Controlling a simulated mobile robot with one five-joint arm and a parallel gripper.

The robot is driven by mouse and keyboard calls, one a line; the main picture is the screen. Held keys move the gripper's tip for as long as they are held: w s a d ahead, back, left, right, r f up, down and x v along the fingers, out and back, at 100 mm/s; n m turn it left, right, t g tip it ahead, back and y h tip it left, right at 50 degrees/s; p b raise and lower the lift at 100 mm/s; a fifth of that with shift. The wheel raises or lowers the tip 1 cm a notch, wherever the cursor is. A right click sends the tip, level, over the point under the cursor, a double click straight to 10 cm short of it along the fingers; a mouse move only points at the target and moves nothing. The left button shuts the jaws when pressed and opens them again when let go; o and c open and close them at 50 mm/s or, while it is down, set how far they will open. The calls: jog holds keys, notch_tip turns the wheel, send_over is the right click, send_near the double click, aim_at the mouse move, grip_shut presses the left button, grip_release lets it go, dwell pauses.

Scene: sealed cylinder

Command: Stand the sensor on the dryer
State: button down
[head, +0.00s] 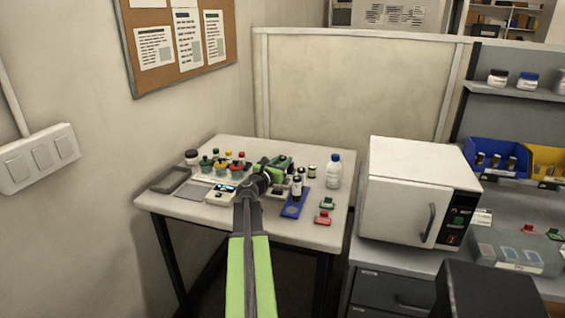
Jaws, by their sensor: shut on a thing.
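My gripper (287,181) is over the right half of the white table, at the end of my green arm. It is shut on a small dark cylinder with a pale band (297,187), which looks upright above or at the far end of a blue mat. I take this cylinder for the sensor, but it is too small to be sure. The fingertips are partly hidden among the small items. The white box-shaped dryer (410,192) stands on the grey cabinet right of the table. Its front door has a dark handle, and its top is flat and bare.
The table (260,235) also holds the blue mat (293,210), a white bottle (334,172), red and green clips (323,217), a grey tray (174,179) and several small jars. A partition (350,90) stands behind. Shelves with blue and yellow bins (492,157) are at right.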

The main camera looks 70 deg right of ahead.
jog(key=shift+f+b, duration=0.4)
jog(key=shift+f, duration=0.1)
jog(key=c, duration=1)
grip_release()
jog(key=a, duration=0.4)
jog(key=w+a, duration=0.1)
jog(key=a, duration=0.7)
jog(key=shift+w, duration=0.35)
